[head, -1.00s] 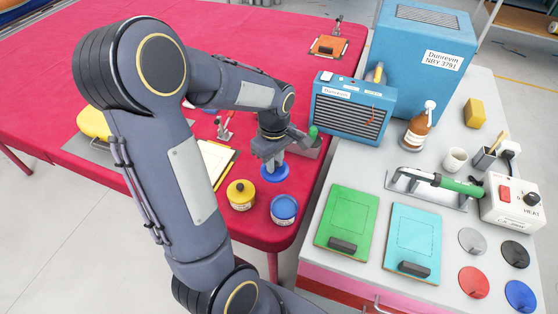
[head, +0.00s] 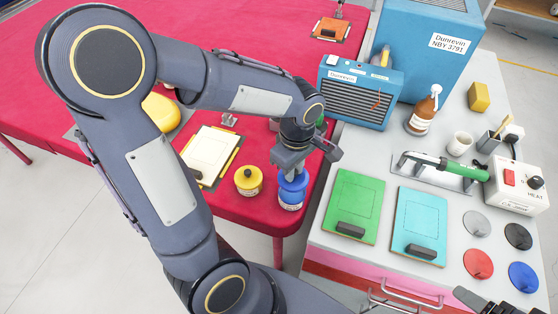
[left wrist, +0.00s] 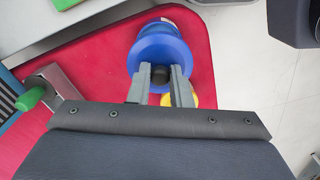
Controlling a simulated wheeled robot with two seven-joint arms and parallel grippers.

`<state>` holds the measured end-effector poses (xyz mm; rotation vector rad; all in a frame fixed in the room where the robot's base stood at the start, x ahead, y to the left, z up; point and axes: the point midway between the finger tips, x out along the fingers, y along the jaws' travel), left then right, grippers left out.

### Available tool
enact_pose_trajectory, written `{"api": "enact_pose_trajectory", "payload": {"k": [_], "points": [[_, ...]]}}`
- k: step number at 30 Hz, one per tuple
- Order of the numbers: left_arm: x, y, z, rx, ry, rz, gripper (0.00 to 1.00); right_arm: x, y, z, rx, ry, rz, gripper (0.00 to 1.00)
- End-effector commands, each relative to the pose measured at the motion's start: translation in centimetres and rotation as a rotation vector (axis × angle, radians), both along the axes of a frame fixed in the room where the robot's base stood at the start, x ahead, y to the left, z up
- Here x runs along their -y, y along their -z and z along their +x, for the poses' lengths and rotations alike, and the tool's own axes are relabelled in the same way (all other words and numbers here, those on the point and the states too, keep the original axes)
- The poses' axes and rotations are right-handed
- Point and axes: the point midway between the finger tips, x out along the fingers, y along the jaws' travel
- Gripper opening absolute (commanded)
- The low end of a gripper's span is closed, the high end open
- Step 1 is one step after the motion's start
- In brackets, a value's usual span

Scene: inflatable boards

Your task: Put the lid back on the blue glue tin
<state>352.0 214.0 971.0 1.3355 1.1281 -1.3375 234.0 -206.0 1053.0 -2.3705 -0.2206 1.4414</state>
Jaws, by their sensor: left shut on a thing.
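My left gripper (head: 290,167) is shut on the blue lid (head: 296,184), pinching its dark knob. The left wrist view also shows the blue lid (left wrist: 160,50) beyond the fingers (left wrist: 160,80). The blue glue tin (head: 291,202) stands upright near the front corner of the red table. The lid is over the tin and hides most of its top. In the left wrist view part of the tin (left wrist: 163,25) shows past the lid. I cannot tell whether lid and tin touch. Part of my right gripper (head: 484,301) shows at the bottom right edge; its jaws are unclear.
A yellow tin (head: 249,183) with its lid on stands just left of the blue tin. A clipboard (head: 208,155) lies behind it. The grey bench to the right carries a green board (head: 354,205), a cyan board (head: 420,222) and several coloured discs. The blue heater (head: 352,95) stands behind.

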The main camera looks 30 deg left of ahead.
Motion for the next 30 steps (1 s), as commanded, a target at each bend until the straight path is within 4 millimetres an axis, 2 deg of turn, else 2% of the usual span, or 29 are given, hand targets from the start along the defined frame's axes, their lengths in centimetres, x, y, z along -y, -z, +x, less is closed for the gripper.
{"api": "enact_pose_trajectory", "payload": {"k": [18, 30], "points": [[-0.1, 5.6, 0.0, -0.001, 0.001, 0.0, 0.0, 0.0, 4.6, 0.0, 0.0, 0.0, 0.0, 0.78], [-0.1, 6.1, 0.0, 0.0, 0.0, 0.0, 0.0, 0.0, 5.0, 0.0, 0.0, 0.0, 0.0, 0.78]]}}
